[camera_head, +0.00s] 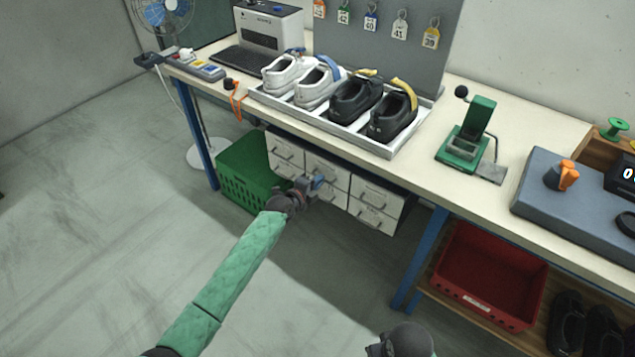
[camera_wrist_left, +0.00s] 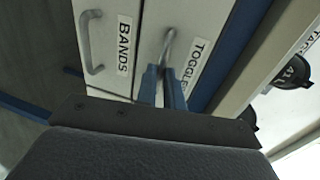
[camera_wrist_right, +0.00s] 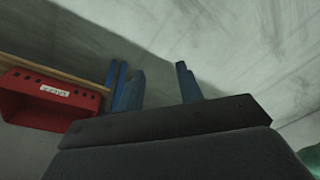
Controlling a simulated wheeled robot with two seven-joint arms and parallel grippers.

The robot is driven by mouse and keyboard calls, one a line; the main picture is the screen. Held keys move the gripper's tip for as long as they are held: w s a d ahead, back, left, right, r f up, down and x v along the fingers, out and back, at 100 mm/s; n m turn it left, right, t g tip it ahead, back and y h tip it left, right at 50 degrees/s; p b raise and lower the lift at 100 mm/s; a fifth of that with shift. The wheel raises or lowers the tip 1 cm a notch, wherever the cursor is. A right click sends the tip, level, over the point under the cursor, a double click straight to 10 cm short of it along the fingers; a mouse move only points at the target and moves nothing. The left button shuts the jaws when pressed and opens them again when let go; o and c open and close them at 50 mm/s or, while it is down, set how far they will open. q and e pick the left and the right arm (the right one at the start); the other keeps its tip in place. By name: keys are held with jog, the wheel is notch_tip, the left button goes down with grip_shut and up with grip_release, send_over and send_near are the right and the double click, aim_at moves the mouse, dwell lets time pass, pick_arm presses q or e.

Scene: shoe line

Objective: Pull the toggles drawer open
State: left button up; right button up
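The toggles drawer (camera_wrist_left: 205,30) is a white drawer front with a "TOGGLES" label and a metal bar handle (camera_wrist_left: 170,42). It looks flush with the BANDS drawer (camera_wrist_left: 108,20) beside it. In the head view it is in the white drawer unit (camera_head: 366,190) under the bench, partly hidden by my left gripper (camera_head: 319,183). In the left wrist view the blue fingers (camera_wrist_left: 162,84) are close together, with the handle between their tips. My right gripper shows in the right wrist view (camera_wrist_right: 158,85) with its fingers apart and nothing between them.
The workbench (camera_head: 545,115) overhangs the drawers, with a blue leg (camera_head: 420,260) to their right. A green crate (camera_head: 240,175) stands left of the drawers. A red bin (camera_head: 490,275) sits on the lower shelf. The floor in front is clear.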

pick_arm(q)
grip_shut()
